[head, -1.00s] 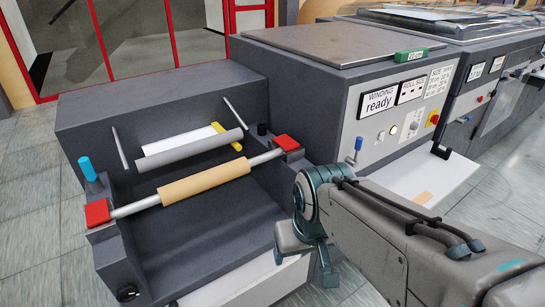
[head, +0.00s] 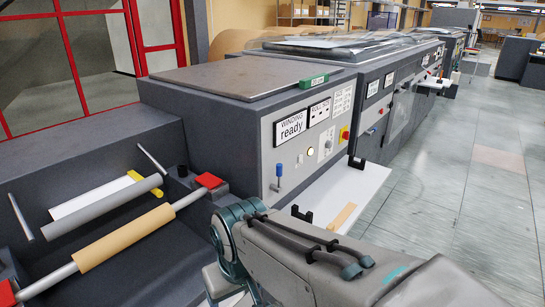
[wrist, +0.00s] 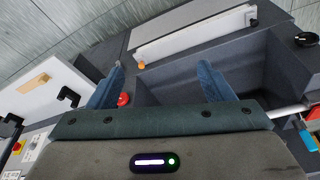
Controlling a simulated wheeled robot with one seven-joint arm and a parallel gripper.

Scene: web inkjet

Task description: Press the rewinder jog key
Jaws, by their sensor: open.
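The rewinder (head: 110,140) stands at the left in the head view, with a tan roll (head: 125,238) on its shaft. A light panel to its right carries a "WINDING ready" sign (head: 290,128), a lit round button (head: 310,152) and a small knob (head: 328,145). I cannot tell which control is the jog key. My gripper (wrist: 160,67) is open and empty in the wrist view, its blue fingers spread above the machine. A red button (wrist: 124,99) shows beside the left finger. In the head view, my arm largely hides the gripper, which is low in front of the rewinder.
A red-and-yellow stop button (head: 345,134) and blue-handled lever (head: 279,176) are on the panel. A white shelf (head: 352,187) juts out below, bearing a tan piece (head: 342,217). More machinery (head: 400,80) runs to the back. The tiled floor (head: 450,215) at right is clear.

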